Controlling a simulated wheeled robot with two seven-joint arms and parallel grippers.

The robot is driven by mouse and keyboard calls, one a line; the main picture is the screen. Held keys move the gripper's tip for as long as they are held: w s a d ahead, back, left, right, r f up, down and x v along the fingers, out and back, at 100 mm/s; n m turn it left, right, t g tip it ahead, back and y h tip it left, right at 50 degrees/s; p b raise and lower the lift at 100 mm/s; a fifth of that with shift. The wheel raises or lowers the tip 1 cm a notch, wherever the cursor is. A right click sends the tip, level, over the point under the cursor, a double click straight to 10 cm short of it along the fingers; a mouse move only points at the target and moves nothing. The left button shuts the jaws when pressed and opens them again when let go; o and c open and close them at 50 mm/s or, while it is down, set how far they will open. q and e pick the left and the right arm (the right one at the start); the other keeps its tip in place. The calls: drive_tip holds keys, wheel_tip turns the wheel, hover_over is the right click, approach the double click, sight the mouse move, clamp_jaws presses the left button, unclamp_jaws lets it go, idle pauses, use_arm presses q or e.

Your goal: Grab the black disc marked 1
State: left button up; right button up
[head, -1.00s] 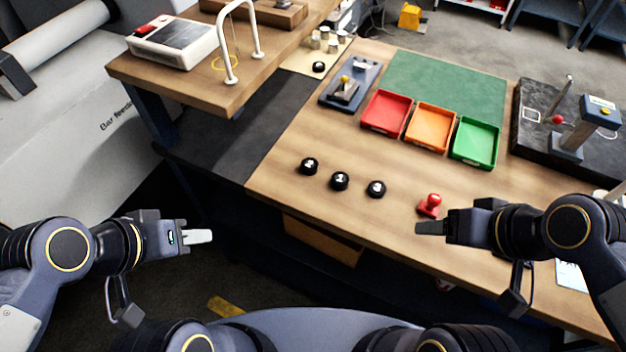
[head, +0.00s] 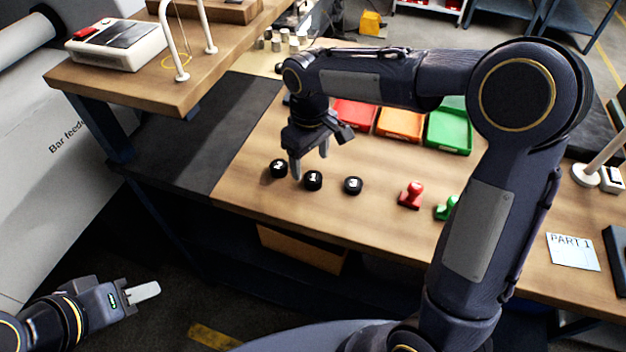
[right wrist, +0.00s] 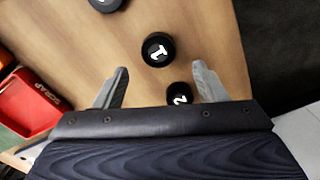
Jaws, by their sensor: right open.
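The black disc marked 1 (head: 313,180) lies on the wooden table between two other black discs. It also shows in the right wrist view (right wrist: 158,49), ahead of the fingertips and between their lines. My right gripper (head: 311,165) is open and empty, pointing down above and just behind the discs. Its fingers (right wrist: 160,88) show apart in the right wrist view. The disc marked 2 (head: 279,168) is close to one finger. The disc marked 3 (head: 353,185) lies to the right. My left gripper (head: 143,292) is off the table at lower left; its finger gap is unclear.
A red tray (head: 354,115), an orange tray (head: 400,124) and a green tray (head: 449,132) stand behind the discs, partly hidden by my right arm. A red stamp (head: 411,195) and a green stamp (head: 446,207) stand to the right. The table front is clear.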

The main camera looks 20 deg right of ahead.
sight(313, 177)
drive_tip(key=f, duration=0.5)
drive_tip(key=shift+s+d+f+p, duration=0.1)
drive_tip(key=shift+s+d+p, duration=0.1)
drive_tip(key=shift+d+p, duration=0.1)
drive_tip(key=shift+c, duration=0.5)
drive_tip(key=c, duration=1.1)
